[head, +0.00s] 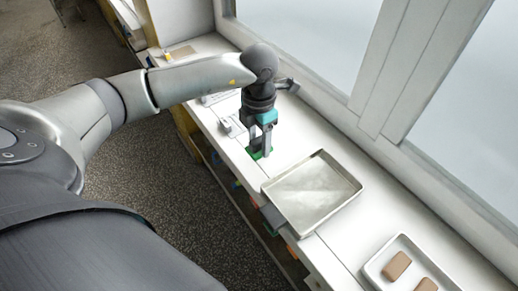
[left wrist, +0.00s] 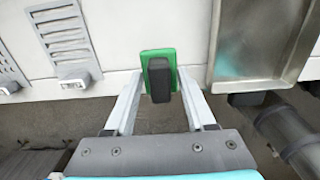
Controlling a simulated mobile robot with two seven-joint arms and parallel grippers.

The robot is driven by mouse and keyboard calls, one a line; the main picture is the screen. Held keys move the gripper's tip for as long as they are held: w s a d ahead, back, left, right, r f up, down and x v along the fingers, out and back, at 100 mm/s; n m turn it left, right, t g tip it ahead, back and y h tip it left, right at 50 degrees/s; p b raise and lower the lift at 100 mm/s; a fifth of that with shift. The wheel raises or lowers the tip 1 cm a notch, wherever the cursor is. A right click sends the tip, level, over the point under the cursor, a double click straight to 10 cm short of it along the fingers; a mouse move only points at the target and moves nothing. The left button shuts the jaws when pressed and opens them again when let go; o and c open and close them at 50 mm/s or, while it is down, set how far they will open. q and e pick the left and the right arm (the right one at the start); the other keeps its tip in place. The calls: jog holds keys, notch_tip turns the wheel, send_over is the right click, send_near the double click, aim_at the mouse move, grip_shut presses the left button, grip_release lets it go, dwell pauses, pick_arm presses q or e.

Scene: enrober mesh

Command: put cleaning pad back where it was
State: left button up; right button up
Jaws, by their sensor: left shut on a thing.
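The cleaning pad is a green rectangular block (head: 255,155) with a black grip. In the left wrist view the green part (left wrist: 159,54) lies behind the black grip (left wrist: 159,82). My left gripper (head: 260,148) points down over the near edge of the white counter and is shut on the pad. In the left wrist view its two fingers (left wrist: 160,88) flank the black grip. The pad is at the counter's near edge; I cannot tell whether it touches the surface. My right gripper is not in view.
A shallow metal tray (head: 318,158) lies just right of the pad on the white counter (head: 290,137). A white tray (head: 372,267) with brown blocks (head: 397,265) is further right. Grey slotted plates (left wrist: 65,40) lie to the left. A window (head: 310,40) runs behind the counter.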

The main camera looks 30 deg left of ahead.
aim_at(259, 150)
pick_arm(q)
notch_tip(259, 150, down, 4)
jog(key=shift+r, duration=0.25)
jog(key=shift+f+b, duration=0.15)
jog(key=shift+b, duration=0.2)
jog(key=o, duration=1.3)
jog(key=shift+r, duration=0.45)
notch_tip(259, 150, up, 12)
jog(key=shift+f+p, duration=0.25)
jog(key=shift+p, duration=0.6)
